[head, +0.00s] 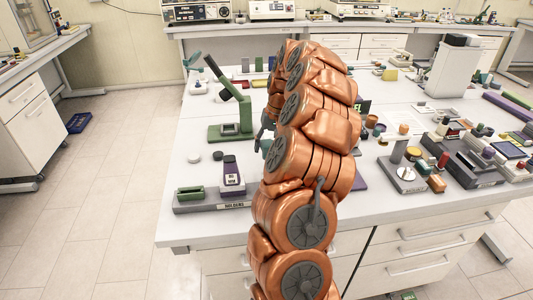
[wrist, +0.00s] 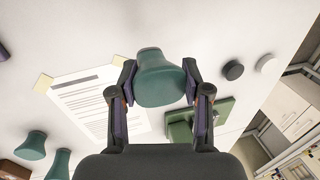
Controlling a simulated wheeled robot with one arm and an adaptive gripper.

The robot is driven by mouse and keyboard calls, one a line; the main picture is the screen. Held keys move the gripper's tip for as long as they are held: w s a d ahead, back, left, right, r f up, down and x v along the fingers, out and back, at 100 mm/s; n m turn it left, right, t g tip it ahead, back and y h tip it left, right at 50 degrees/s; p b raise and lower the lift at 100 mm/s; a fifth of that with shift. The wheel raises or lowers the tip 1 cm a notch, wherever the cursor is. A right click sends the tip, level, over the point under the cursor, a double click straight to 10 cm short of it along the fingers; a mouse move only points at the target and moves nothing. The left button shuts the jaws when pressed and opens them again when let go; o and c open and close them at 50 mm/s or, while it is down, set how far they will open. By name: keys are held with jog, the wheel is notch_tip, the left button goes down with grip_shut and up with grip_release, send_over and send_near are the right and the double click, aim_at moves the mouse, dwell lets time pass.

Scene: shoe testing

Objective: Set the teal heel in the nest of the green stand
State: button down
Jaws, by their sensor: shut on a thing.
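The teal heel (wrist: 163,85) is between the two fingers of my gripper (wrist: 160,78) in the wrist view, shut on its sides. It is held above the white table. In the head view only a small teal bit (head: 265,146) shows beside my arm, which hides most of the gripper. The green stand (head: 231,131) stands on the table left of my arm, with a tilted green post and a dark upper end. Part of it shows in the wrist view behind the right finger (wrist: 222,113). I cannot make out its nest clearly.
A dark grey holder (head: 240,205) with green and purple pieces sits at the front table edge. A dark puck (wrist: 233,70) and a white puck (wrist: 264,63) lie near the stand. Other teal heels (wrist: 35,144) and a taped paper sheet (wrist: 85,97) are left. Clutter fills the table's right.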

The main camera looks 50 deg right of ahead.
aim_at(267, 155)
jog(key=shift+s+f+p, duration=0.1)
jog(key=shift+f+p, duration=0.45)
jog(key=shift+f, duration=1.35)
jog(key=shift+f, duration=0.15)
jog(key=c, duration=0.5)
grip_release()
jog(key=b+v, duration=0.2)
jog(key=v, duration=0.9)
jog(key=shift+d+b, duration=0.1)
jog(key=shift+b, duration=0.3)
jog(key=shift+r, duration=0.65)
